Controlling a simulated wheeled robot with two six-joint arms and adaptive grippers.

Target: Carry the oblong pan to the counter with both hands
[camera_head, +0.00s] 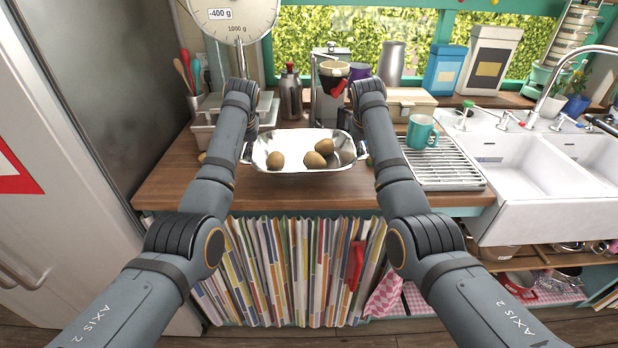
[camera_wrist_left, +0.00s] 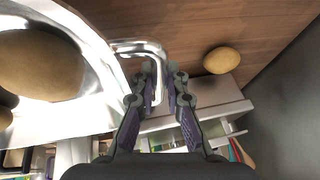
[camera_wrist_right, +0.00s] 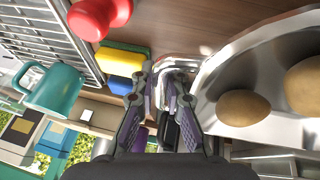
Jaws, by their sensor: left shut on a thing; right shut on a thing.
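The oblong pan (camera_head: 293,142) is a shiny metal dish, roughly level over the middle of the wooden counter (camera_head: 300,196). I cannot tell whether its bottom touches the wood. Three brown potatoes, one of them here (camera_head: 275,160), lie in it. My left gripper (camera_head: 246,152) is shut on the pan's left wire handle, which shows between the fingers in the left wrist view (camera_wrist_left: 150,48). My right gripper (camera_head: 363,151) is shut on the right handle, seen in the right wrist view (camera_wrist_right: 178,62). My forearms hide parts of the counter on both sides.
A loose potato (camera_wrist_left: 221,60) lies on the counter beside the left handle. A ribbed drainer (camera_head: 445,172) with a teal mug (camera_head: 421,131) stands to the right, before the white sink (camera_head: 510,160). A scale (camera_head: 236,22) and jars line the back. The counter's front strip is clear.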

